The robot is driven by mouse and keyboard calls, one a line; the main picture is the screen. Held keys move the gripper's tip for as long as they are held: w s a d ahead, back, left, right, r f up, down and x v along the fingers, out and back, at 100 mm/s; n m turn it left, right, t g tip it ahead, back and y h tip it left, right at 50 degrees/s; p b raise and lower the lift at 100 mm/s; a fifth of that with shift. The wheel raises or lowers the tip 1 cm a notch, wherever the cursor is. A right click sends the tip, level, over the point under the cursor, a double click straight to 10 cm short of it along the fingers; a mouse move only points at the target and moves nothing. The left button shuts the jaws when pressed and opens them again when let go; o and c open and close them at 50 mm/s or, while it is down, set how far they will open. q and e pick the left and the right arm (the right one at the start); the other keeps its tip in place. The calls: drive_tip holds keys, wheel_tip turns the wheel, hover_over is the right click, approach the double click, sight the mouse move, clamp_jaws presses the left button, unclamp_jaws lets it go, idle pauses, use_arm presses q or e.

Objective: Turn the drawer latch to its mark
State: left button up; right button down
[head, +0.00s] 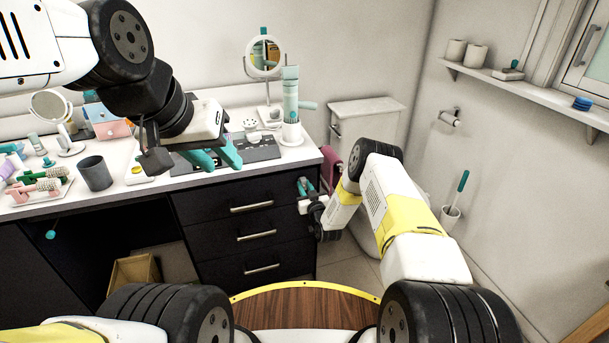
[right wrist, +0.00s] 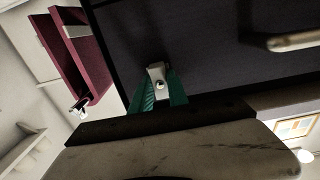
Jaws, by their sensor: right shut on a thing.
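The drawer latch (right wrist: 157,82) shows in the right wrist view as a small pale metal piece with a round pin, on the dark drawer unit (right wrist: 215,45). My right gripper (right wrist: 159,97) has its teal fingers on either side of the latch, shut on it. In the head view my right gripper (head: 305,187) is at the right end of the black drawers (head: 245,235), below the counter, and hides the latch. I cannot make out the mark. My left gripper (head: 213,157) is open and empty, with teal fingers apart above the counter's front edge.
Silver drawer handles (head: 257,236) stick out. A burgundy object (right wrist: 80,55) hangs beside the unit. A wooden box (head: 136,270) sits under the counter.

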drive_tip(key=c, duration=1.3)
unclamp_jaws()
drive_tip(key=v, duration=0.7)
drive_tip(key=shift+s+d, duration=0.15)
drive_tip(key=shift+s, duration=0.2)
